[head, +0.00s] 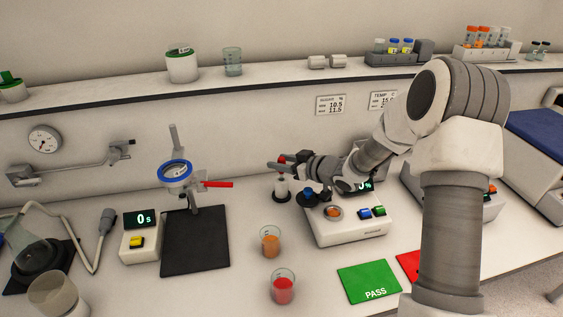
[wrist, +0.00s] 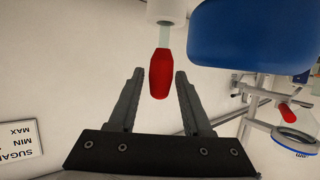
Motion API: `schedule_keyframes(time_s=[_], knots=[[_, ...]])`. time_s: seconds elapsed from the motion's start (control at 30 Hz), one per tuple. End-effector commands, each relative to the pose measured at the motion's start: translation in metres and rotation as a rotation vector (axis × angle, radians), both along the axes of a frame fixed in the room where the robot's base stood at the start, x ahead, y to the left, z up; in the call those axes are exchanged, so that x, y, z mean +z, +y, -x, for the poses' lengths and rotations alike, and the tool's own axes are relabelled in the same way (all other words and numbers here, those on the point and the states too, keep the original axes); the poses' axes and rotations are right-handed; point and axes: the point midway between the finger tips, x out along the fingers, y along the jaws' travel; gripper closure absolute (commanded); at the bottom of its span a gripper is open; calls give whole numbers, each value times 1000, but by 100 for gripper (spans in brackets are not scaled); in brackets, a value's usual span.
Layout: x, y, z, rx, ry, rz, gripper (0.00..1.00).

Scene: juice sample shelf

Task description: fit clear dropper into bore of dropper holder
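The clear dropper (wrist: 164,36) has a red bulb (wrist: 159,74) and a clear stem. In the wrist view its stem end meets the white dropper holder (wrist: 167,10); how deep it sits in the bore cannot be told. In the head view the holder (head: 282,188) is a white post on a dark round base, with the red bulb (head: 283,159) above it. My gripper (wrist: 159,72) is open, one finger on each side of the bulb, with gaps showing. It also shows in the head view (head: 275,165), at the bulb's height above the holder.
A blue-topped part (wrist: 235,32) is close beside the holder. A white instrument (head: 350,228) stands right of it. Beakers of orange juice (head: 270,241) and red juice (head: 283,288) stand in front. A black mat (head: 195,242) and clamp stand (head: 177,172) are left.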

Motion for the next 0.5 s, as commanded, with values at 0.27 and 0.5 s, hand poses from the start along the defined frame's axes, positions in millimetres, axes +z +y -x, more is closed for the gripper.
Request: schedule_keyframes(time_s=[0.27,0.5], knots=[[0,0,0,0,0,0,34],[4,-8,7,-1,-1,1,34]])
